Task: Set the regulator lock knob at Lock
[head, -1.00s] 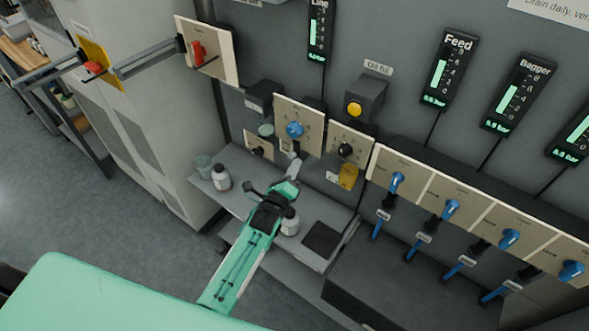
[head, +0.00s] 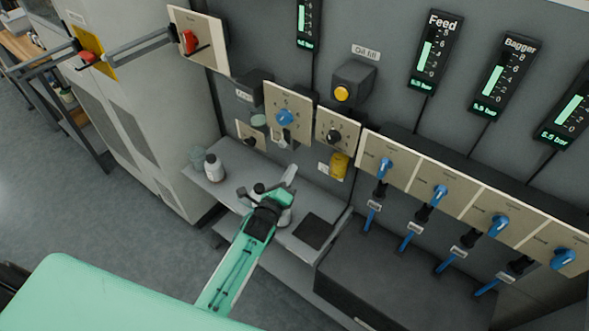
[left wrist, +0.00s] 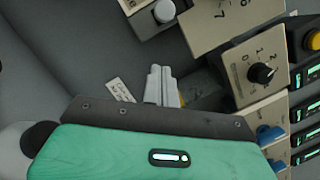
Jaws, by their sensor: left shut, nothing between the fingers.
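I cannot read which control is the regulator lock knob. A small plate with a black knob (head: 250,139) is low on the wall at left. A larger plate above it has a blue knob (head: 284,117). A plate to the right has a black knob (head: 334,136). In the left wrist view that black knob (left wrist: 262,73) sits on a plate with numbers. My left gripper (head: 290,172) is in front of and below these plates, over the shelf, touching no knob. Its fingers (left wrist: 165,85) are shut and empty. My right gripper is out of view.
A grey shelf (head: 228,186) below carries a white bottle (head: 213,167) and a dark pad (head: 313,233). A yellow tag (head: 339,165) hangs below the right plate. A row of blue knobs (head: 440,192) is at right. A red switch (head: 189,41) is at upper left.

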